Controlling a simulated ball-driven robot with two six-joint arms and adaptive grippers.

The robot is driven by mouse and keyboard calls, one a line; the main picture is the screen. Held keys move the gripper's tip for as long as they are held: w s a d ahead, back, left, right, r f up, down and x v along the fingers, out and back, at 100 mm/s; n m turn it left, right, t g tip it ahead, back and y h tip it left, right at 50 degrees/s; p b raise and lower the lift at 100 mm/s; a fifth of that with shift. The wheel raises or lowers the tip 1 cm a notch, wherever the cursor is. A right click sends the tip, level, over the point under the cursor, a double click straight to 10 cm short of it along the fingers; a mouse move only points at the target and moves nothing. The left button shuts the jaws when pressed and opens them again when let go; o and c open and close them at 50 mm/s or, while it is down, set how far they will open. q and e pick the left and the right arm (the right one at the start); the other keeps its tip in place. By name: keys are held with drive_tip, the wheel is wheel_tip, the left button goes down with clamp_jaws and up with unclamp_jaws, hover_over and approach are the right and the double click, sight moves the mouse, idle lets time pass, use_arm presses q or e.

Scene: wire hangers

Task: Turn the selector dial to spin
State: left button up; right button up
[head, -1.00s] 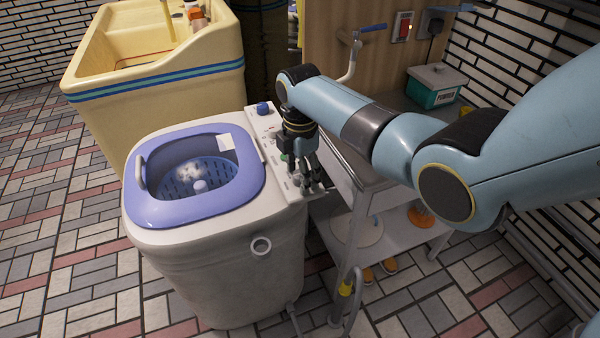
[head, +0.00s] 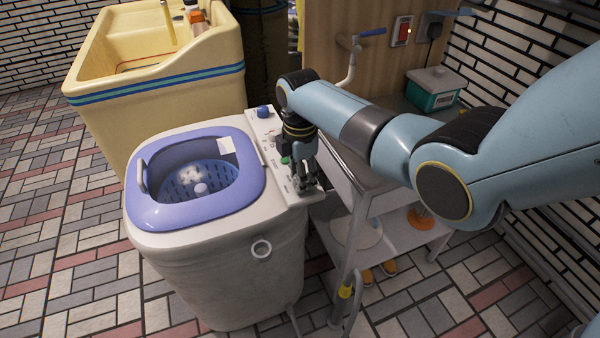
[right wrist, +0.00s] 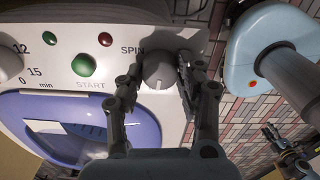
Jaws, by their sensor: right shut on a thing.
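The selector dial (right wrist: 158,71) is a grey round knob on the washer's white control panel, with the printed word SPIN (right wrist: 132,50) at its upper left in the right wrist view. My right gripper (right wrist: 160,68) is shut on the dial, one finger on each side. In the head view my right gripper (head: 303,180) points down at the near end of the panel (head: 297,199) and hides the dial. The dial's setting is hard to read. What seems to be my left gripper (right wrist: 272,133) shows small at the right wrist view's edge; its jaws are unclear.
The washer's blue-rimmed tub (head: 160,213) is left of the panel. A blue knob (head: 264,112) is at the panel's far end; a green START button (right wrist: 84,65) is near the dial. A grey cart (head: 385,200) stands close on the right, a yellow sink (head: 160,75) behind.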

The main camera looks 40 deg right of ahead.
drive_tip(key=m+p, duration=0.2)
drive_tip(key=m, duration=0.2)
drive_tip(key=shift+r+p, duration=0.15)
drive_tip(key=shift+p, duration=0.15)
drive_tip(key=m+p, duration=0.1)
drive_tip(key=m, duration=0.1)
drive_tip(key=shift+m, duration=0.4)
drive_tip(key=m+p, duration=0.1)
drive_tip(key=m, duration=0.2)
drive_tip(key=shift+m, duration=0.4)
drive_tip(key=m+p, duration=0.1)
drive_tip(key=m, duration=0.5)
drive_tip(key=shift+w+d, duration=0.1)
drive_tip(key=m, duration=0.6)
drive_tip(key=shift+p, duration=0.4)
drive_tip(key=shift+f, duration=0.2)
drive_tip(key=o, duration=1.1)
drive_tip(key=shift+o, duration=0.2)
